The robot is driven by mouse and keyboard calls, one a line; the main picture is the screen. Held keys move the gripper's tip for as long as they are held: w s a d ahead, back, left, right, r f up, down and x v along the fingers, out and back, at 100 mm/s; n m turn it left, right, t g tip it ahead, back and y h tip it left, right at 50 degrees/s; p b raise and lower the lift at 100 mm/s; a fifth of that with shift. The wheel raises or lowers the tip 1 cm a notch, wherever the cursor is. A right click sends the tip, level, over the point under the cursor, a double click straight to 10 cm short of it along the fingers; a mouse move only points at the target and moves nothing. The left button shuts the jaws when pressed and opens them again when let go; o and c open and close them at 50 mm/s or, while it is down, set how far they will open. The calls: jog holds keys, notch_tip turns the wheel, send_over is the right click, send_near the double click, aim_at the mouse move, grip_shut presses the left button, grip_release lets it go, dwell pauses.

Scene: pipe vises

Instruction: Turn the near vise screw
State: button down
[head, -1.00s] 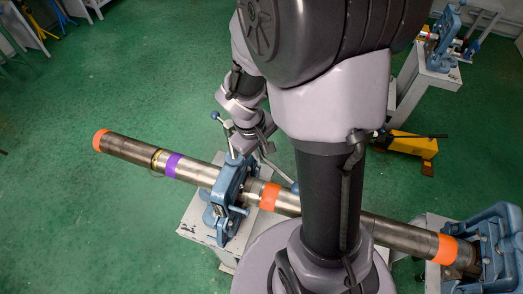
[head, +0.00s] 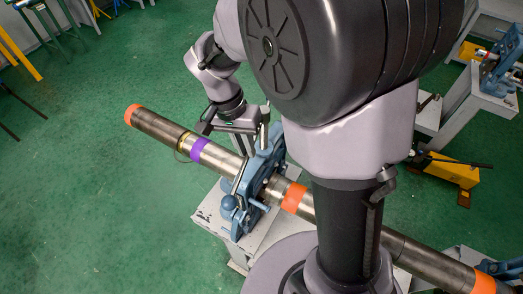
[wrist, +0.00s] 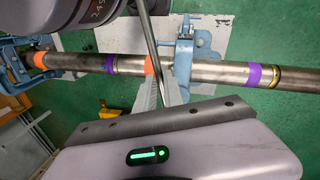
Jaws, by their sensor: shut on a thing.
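The near vise (head: 262,165) is blue and stands on a pale bench, clamped around a long steel pipe (head: 222,161). In the wrist view the vise (wrist: 184,58) is just right of my fingers. My gripper (head: 240,126) is above the pipe, at the vise's upper left side. The wrist view shows my gripper (wrist: 160,93) shut on a thin metal bar, the vise screw handle (wrist: 149,42), which runs up between the fingers. The screw itself is mostly hidden by my wrist and the vise frame.
The pipe carries orange and purple bands and runs on to a second blue vise (head: 500,267) at lower right. A yellow tool (head: 455,170) lies on the green floor at right, near another vise bench (head: 480,100).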

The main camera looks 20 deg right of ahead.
jog(key=w+a+m+y+p, duration=0.2)
jog(key=w+a+m, duration=0.1)
jog(key=w+m, duration=1.3)
jog(key=shift+w+g+y, duration=0.3)
jog(key=shift+w+y, duration=0.1)
jog(key=shift+w, duration=0.7)
jog(key=shift+r, duration=0.1)
jog(key=c, duration=1.8)
grip_release()
jog(key=o, duration=0.3)
jog(key=shift+s, duration=0.2)
jog(key=shift+o, duration=0.2)
jog(key=shift+w, duration=0.1)
